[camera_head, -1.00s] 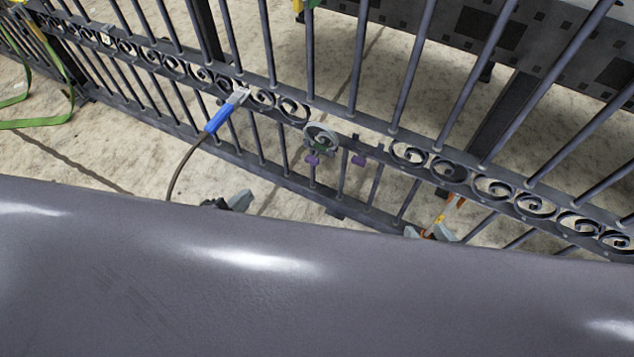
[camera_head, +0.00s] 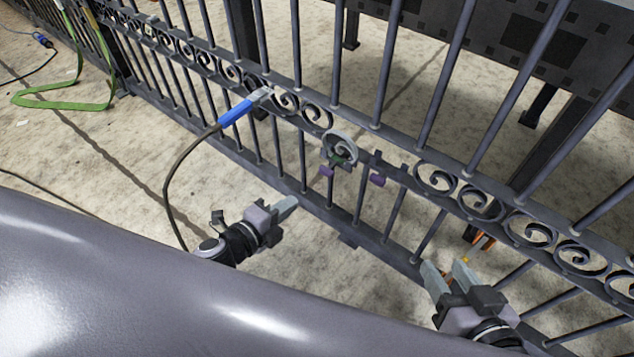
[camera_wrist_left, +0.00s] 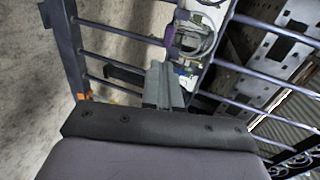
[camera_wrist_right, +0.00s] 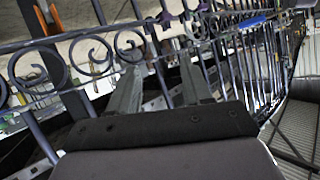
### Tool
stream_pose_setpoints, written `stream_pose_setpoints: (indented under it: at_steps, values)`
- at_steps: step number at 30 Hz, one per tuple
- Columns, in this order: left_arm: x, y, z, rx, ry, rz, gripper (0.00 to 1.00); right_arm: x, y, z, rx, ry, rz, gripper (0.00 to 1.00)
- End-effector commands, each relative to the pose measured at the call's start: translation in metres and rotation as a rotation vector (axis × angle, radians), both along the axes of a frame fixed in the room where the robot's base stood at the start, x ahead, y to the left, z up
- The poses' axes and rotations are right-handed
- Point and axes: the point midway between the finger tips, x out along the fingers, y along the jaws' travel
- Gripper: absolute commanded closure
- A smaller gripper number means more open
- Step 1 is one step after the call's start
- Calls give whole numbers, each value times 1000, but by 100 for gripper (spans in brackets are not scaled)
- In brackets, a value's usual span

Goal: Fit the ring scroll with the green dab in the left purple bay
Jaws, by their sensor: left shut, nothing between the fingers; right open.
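The grey ring scroll (camera_head: 341,146) with a green dab (camera_head: 337,160) is upright at the left purple bay, above the left purple tab (camera_head: 327,172). It looks slightly proud of the rail; I cannot tell whether it is fully seated. The right purple tab (camera_head: 377,180) marks an empty gap beside it. The ring scroll also shows in the left wrist view (camera_wrist_left: 207,45), just beyond the fingertips. My left gripper (camera_head: 287,204) is shut and empty, in front of the gate, below and left of the ring. My right gripper (camera_head: 445,272) is open and empty, lower right.
The dark gate rail holds several other scrolls (camera_head: 436,179) between upright bars. A blue-handled tool (camera_head: 240,109) with a cable rests at the rail, left of the ring. A green strap (camera_head: 62,103) lies far left. An orange item (camera_head: 484,241) is behind the bars at right.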

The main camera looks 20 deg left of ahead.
Motion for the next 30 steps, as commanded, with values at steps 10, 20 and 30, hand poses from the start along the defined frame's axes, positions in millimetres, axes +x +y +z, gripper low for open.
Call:
stream_pose_setpoints:
  at_steps: [10, 20, 30]
  values:
    - [50, -18, -19, -1, -2, 1, 100, 3, 11, -7, 69, 4, 17, 51]
    - [88, -32, -21, -2, 0, 2, 100, 6, 18, -8, 116, 10, 32, 51]
    - [99, -36, -21, -3, 2, 1, 100, 6, 21, -4, 134, 3, 37, 51]
